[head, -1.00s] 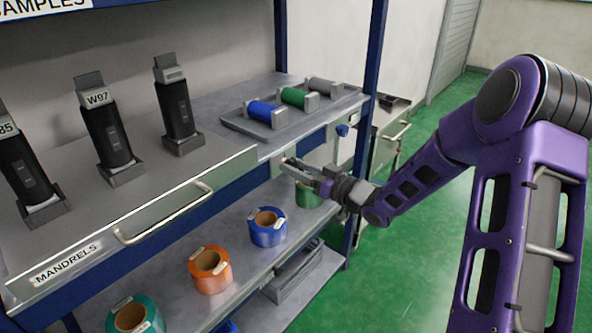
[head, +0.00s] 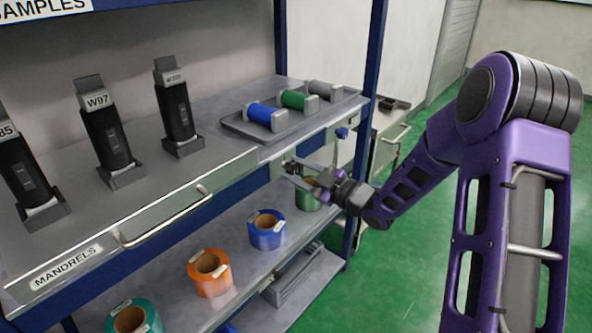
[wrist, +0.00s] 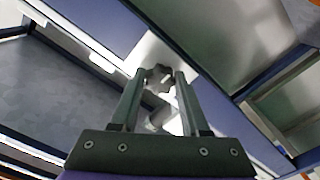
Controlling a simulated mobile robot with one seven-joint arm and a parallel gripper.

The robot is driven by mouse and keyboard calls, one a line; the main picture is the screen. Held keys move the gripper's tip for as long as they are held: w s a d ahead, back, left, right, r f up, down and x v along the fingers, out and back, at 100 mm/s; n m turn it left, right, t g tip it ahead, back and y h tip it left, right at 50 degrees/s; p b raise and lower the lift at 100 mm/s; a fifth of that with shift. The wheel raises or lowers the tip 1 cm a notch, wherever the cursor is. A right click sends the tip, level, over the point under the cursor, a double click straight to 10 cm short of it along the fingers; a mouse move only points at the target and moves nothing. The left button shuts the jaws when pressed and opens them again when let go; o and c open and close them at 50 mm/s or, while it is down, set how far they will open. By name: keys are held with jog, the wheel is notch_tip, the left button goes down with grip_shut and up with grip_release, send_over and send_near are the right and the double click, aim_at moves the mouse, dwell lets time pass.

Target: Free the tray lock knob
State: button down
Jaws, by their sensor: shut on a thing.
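A dark grey lobed knob (wrist: 158,77) sits on a pale metal plate (wrist: 165,50) in the wrist view. My gripper (wrist: 159,80) has a fingertip on each side of the knob and is shut on it. In the head view, my gripper (head: 299,170) is below the front edge of the upper shelf, near its right end. The knob is hard to make out there. A grey tray (head: 238,127) lies on the upper shelf with blue, green and grey rolls on it.
A drawer labelled MANDRELS (head: 150,232) and several black mandrels stand to the left. Tape rolls, including a blue one (head: 267,232), stand on the lower shelf. Green floor (head: 400,270) is free at right.

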jog(key=shift+n, duration=0.4)
jog(key=shift+c, duration=2)
grip_release()
jog(key=v, duration=1.7)
jog(key=shift+s+d+p, duration=0.2)
jog(key=shift+p, duration=0.2)
